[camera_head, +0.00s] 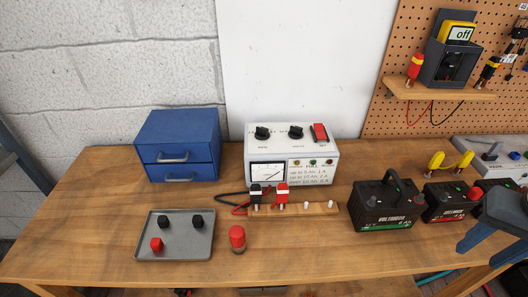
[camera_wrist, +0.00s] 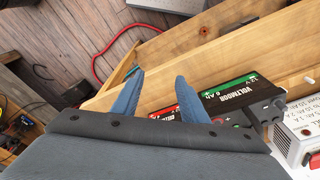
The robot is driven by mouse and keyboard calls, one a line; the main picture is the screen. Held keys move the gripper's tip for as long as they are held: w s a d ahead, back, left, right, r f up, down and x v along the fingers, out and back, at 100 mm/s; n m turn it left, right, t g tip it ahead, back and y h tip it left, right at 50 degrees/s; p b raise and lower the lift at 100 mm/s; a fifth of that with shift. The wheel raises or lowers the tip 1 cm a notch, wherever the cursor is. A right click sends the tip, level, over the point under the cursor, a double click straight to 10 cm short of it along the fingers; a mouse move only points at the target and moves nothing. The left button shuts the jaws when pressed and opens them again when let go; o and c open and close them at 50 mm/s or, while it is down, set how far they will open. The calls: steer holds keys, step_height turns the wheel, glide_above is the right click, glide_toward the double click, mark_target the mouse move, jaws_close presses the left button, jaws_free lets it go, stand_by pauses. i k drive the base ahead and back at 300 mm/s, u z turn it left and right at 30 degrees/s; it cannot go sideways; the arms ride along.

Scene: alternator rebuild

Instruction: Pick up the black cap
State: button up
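Two black caps, one at the tray's upper left (camera_head: 166,222) and one at its upper right (camera_head: 198,222), stand on a grey metal tray (camera_head: 176,252) on the left of the bench. A red cap (camera_head: 156,244) stands at the tray's lower left. My gripper (camera_head: 482,254) is at the far right front of the bench, far from the tray. In the wrist view my gripper (camera_wrist: 158,92) has its two blue fingers apart with nothing between them. No black cap can be made out in the wrist view.
A red cylinder (camera_head: 237,238) stands right of the tray. Behind are a blue drawer box (camera_head: 178,143), a white meter box (camera_head: 292,150) and a wooden strip (camera_head: 295,210) with black and red clips. Black batteries (camera_head: 385,206) stand toward my gripper. Bare bench lies in front.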

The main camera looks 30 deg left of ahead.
mark_target(197, 221)
steer(key=u, duration=2.4)
steer(key=k, duration=1.25)
steer(key=u, duration=0.75)
steer(key=i, duration=1.55)
steer(key=z, duration=0.8)
